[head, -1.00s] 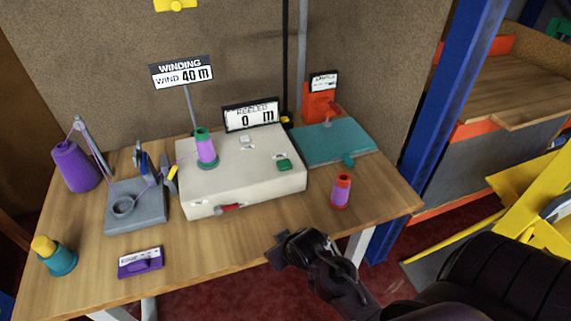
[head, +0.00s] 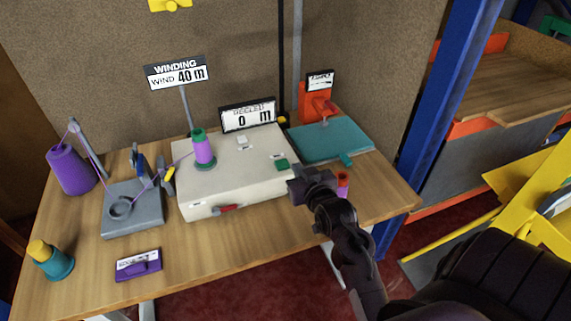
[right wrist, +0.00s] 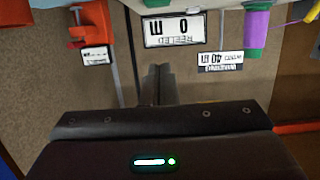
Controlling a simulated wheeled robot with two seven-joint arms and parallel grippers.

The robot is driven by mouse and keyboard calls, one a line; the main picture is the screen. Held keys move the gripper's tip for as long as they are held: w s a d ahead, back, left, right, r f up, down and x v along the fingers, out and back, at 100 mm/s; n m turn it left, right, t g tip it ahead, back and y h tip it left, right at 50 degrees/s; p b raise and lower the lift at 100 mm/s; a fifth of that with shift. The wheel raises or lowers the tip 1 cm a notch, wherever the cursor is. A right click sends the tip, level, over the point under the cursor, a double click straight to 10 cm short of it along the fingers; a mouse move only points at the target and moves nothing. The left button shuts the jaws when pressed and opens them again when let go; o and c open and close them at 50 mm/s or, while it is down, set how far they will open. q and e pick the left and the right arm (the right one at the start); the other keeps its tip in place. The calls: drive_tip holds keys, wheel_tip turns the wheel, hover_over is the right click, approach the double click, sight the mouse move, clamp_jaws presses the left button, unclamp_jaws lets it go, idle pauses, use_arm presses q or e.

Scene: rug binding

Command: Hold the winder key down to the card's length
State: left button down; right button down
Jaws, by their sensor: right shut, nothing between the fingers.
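The white winder box (head: 245,190) stands on the table with a green key (head: 282,165) on its top and a small white key (head: 243,142) further back. A spool with purple thread (head: 203,150) stands on its left part. The card (head: 177,73) reads "WINDING, WIND 40 m". The display (head: 249,115) reads 0 m, and it shows upside down in the right wrist view (right wrist: 181,28). My right gripper (head: 295,183) is shut and empty at the box's right front corner, near the green key; its fingers (right wrist: 157,80) point ahead in the wrist view. My left gripper is out of view.
A purple cone (head: 70,170) and grey guide block (head: 133,208) stand at left. A teal board (head: 330,140) and orange stand (head: 315,100) are at right. My gripper partly hides an orange-ended spool (head: 343,183).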

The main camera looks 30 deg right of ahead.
drive_tip(key=p, duration=0.2)
hover_over(285, 172)
drive_tip(key=shift+s+f, duration=0.15)
drive_tip(key=shift+f, duration=0.4)
drive_tip(key=shift+s+f, duration=0.15)
drive_tip(key=shift+f, duration=0.35)
drive_tip(key=f, duration=0.3)
drive_tip(key=shift+w+d+f, duration=0.1)
drive_tip(key=shift+w+f, duration=0.05)
drive_tip(key=shift+w, duration=0.2)
drive_tip(key=shift+f, duration=0.55)
